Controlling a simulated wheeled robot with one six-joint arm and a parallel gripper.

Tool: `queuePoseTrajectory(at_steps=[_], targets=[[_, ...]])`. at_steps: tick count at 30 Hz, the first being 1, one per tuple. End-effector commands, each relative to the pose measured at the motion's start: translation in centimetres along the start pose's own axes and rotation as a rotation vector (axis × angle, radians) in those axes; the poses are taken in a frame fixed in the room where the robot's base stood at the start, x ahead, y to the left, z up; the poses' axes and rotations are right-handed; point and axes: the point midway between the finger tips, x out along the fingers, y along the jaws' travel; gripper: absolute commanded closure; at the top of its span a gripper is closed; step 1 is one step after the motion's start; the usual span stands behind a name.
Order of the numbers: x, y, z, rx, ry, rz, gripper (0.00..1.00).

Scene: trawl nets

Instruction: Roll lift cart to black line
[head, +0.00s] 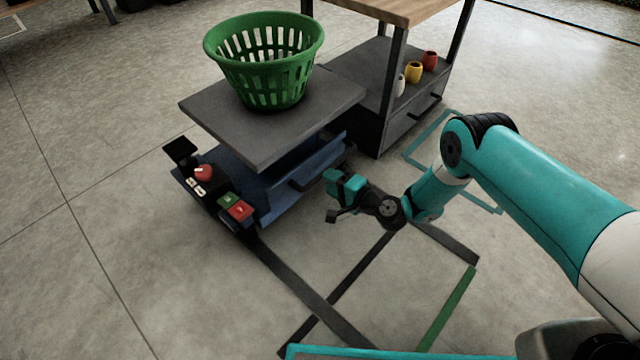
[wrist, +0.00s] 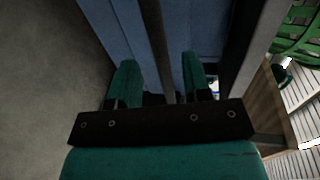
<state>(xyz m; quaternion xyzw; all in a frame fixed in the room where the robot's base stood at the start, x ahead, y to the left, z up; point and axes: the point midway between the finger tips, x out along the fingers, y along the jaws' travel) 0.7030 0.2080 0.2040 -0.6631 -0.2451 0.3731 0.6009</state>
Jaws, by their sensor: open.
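The lift cart has a grey top platform (head: 225,122), a blue base (head: 237,180) and a control box with coloured buttons (head: 230,203) at its left end. A dark bar (head: 318,168) runs along its near right side. My gripper (head: 338,190) is open beside that side, low above the floor. In the wrist view, my gripper's green fingers (wrist: 160,72) stand either side of a dark bar (wrist: 155,35), with the blue body behind. Contact cannot be told. Dark tape lines lie on the floor, one long strip (head: 310,293) running from the cart and another (head: 358,272) crossing it.
A green basket (head: 265,65) stands on the platform. A wood-topped shelf unit (head: 400,123) with several small pots is close behind the cart on the right. Green tape (head: 447,308) and teal tape (head: 390,352) also mark the floor. Floor at left and front is clear.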

Motion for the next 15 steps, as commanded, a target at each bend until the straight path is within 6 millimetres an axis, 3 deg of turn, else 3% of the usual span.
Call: queuePoseTrajectory(at_steps=[1, 6, 15], targets=[[1.2, 0.5, 0.1, -0.005, -0.003, -0.004, 0.56], [3.7, 0.3, 0.0, -0.003, -0.002, -0.002, 0.56], [4.9, 0.0, 0.0, 0.001, 0.001, 0.000, 0.56]])
